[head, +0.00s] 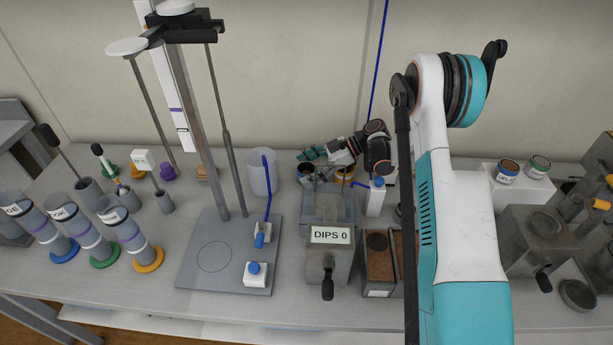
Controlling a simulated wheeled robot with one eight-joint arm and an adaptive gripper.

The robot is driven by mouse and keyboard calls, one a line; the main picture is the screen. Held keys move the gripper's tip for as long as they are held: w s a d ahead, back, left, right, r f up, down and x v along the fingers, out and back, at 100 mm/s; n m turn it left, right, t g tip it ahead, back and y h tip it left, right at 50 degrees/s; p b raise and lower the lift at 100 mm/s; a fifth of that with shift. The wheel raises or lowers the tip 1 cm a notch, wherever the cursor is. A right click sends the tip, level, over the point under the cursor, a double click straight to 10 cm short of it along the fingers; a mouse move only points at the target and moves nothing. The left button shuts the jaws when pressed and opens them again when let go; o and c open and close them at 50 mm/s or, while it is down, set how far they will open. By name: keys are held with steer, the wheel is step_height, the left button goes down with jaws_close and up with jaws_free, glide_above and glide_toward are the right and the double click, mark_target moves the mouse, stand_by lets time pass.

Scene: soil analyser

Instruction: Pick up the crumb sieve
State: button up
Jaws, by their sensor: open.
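My gripper (313,155) is small in the head view, at the back of the bench near the wall. It is open, and nothing shows between its fingers. Just below it stand a small dark-rimmed round container (305,171) and an orange-rimmed one (345,173). I cannot tell whether either is the crumb sieve, as they are small and partly covered by my wrist. A shallow round grey dish (577,294) lies at the bench's right front; I cannot tell if it is the sieve.
A grey box labelled DIPS 0 (330,258) stands in front of my gripper, beside brown-filled trays (379,268). A tall stand (182,110) and a translucent cup (262,172) are to the left. Labelled cylinders (130,236) stand far left. My arm hides part of the bench.

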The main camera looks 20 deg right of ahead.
steer(key=c, duration=1.4)
steer(key=shift+o, duration=0.2)
steer(key=shift+r, duration=0.15)
